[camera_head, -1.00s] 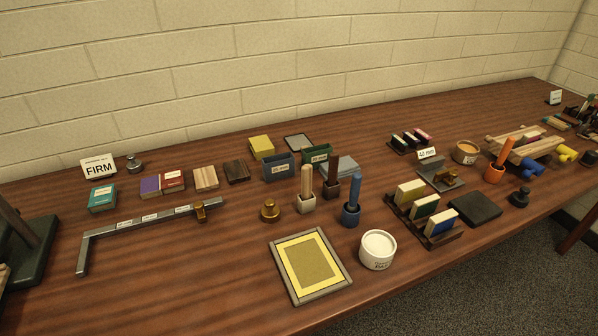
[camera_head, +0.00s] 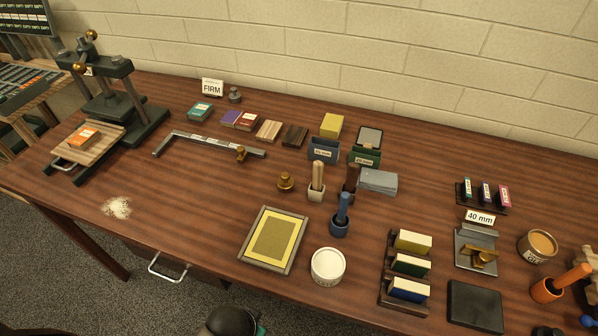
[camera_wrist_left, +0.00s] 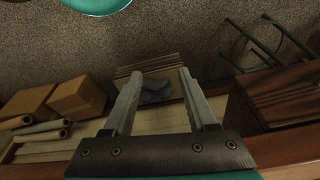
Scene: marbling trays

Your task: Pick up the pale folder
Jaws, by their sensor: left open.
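I cannot make out a pale folder in either view. My left gripper (camera_wrist_left: 160,78) shows in the left wrist view with its two grey fingers apart and nothing between them. It points past a stack of thin brown sheets (camera_wrist_left: 150,68) and a crumpled grey-blue thing, which lie beyond the fingertips. My right gripper is in neither view.
The brown table (camera_head: 190,225) has a press (camera_head: 115,95) with a wooden board, a white powder pile (camera_head: 116,207), a yellow-bordered framed panel (camera_head: 272,240), a white tub (camera_head: 327,266) and a slotted rack (camera_head: 384,290). Cardboard boxes (camera_wrist_left: 78,97) and rolls show in the wrist view.

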